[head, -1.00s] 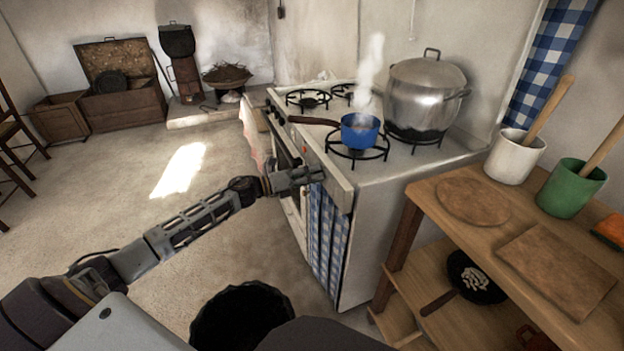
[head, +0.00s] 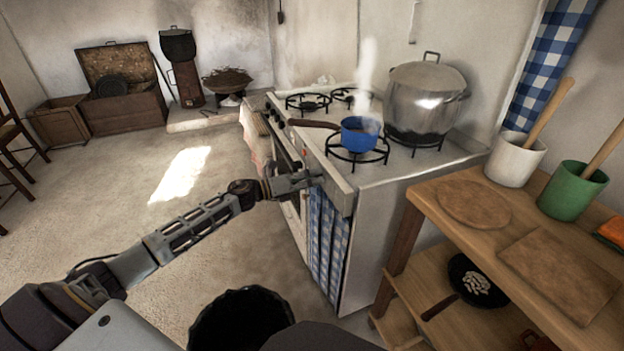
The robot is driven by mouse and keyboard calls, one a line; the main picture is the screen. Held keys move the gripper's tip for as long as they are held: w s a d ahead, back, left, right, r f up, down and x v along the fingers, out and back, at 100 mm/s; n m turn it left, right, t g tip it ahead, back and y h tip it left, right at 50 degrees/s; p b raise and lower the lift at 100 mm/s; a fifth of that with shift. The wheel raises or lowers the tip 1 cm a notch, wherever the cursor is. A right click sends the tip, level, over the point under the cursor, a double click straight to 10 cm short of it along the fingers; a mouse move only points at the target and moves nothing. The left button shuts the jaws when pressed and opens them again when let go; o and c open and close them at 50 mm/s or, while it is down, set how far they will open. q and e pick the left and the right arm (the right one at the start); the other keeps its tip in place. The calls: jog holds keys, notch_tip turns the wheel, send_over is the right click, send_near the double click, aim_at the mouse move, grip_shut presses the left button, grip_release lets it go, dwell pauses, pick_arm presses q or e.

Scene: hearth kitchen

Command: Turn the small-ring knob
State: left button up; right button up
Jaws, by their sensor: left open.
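The white stove (head: 375,177) stands in the middle of the head view, with its control panel along its front left edge. Small dark knobs (head: 279,123) show at the far part of that panel; I cannot tell which one is for the small ring. My left gripper (head: 316,177) is open at the near part of the panel, close against it. It hides part of the panel, and any knob behind it is hidden. I cannot tell whether the fingers touch a knob. My right gripper is not in view.
A blue saucepan (head: 358,140) steams on the near front burner, its dark handle (head: 313,124) reaching left over the panel edge. A large steel pot (head: 425,100) stands behind it. A wooden side table (head: 515,238) is at right.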

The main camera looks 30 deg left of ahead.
pick_arm(q)
jog(key=shift+s+a, duration=0.1)
jog(key=v, duration=1.1)
jog(key=shift+s+a, duration=0.25)
dwell(1.0)
dwell(0.4)
